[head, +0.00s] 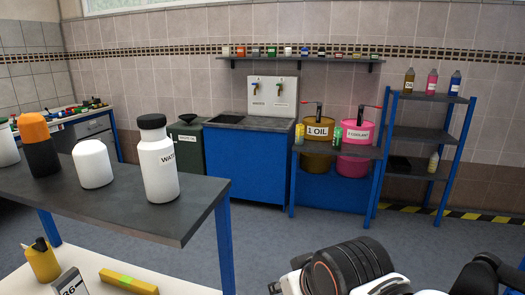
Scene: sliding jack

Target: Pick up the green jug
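I cannot make out a thing that is clearly a green jug. A dark green container (187,146) with a black funnel on top stands on the floor by the back wall, left of the blue sink cabinet. My arm shows at the bottom right, with black parts that seem to be my gripper (487,276), cut off by the frame edge. Its fingertips are not clear, and it is far from the green container.
A grey-topped table (205,205) at the left holds white bottles and an orange-black bottle (38,144). A lower white shelf holds a yellow jug (42,261). The blue sink cabinet (243,165) and blue shelf rack (432,134) line the wall. The middle floor is clear.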

